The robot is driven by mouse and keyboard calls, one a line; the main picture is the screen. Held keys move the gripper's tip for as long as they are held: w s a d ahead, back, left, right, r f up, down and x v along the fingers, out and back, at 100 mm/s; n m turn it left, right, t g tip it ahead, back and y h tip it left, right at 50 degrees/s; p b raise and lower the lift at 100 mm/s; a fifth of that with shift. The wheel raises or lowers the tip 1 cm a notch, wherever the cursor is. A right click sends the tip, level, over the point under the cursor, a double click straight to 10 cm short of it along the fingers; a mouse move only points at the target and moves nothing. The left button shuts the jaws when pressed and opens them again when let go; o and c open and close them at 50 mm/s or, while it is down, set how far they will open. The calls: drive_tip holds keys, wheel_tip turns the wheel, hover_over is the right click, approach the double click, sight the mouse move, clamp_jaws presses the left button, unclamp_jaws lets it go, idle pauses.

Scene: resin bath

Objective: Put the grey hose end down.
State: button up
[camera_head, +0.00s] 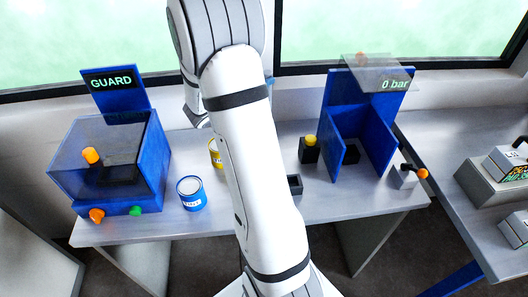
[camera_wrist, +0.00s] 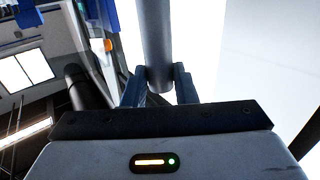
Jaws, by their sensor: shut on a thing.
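In the wrist view, my gripper (camera_wrist: 160,92) is shut on a grey hose end (camera_wrist: 158,40). The hose end is a smooth grey cylinder between the two dark fingers, and it runs up out of the top of the picture. Its far end is out of view. In the head view my white arm crosses the middle of the picture, and neither the gripper nor the hose end shows there.
A grey table carries a blue GUARD box (camera_head: 110,160), a blue can (camera_head: 191,193), a yellow can (camera_head: 215,153) partly behind my arm, and a blue open booth (camera_head: 365,140) with a "0 bar" display. A second table (camera_head: 450,215) with grey devices stands right.

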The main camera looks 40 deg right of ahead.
wheel_tip(320, 180, down, 18)
drive_tip(key=b, duration=0.6)
drive_tip(key=shift+f+b, duration=0.6)
drive_tip(key=shift+b, duration=0.2)
drive_tip(key=o, duration=1)
drive_tip(key=shift+r, duration=0.1)
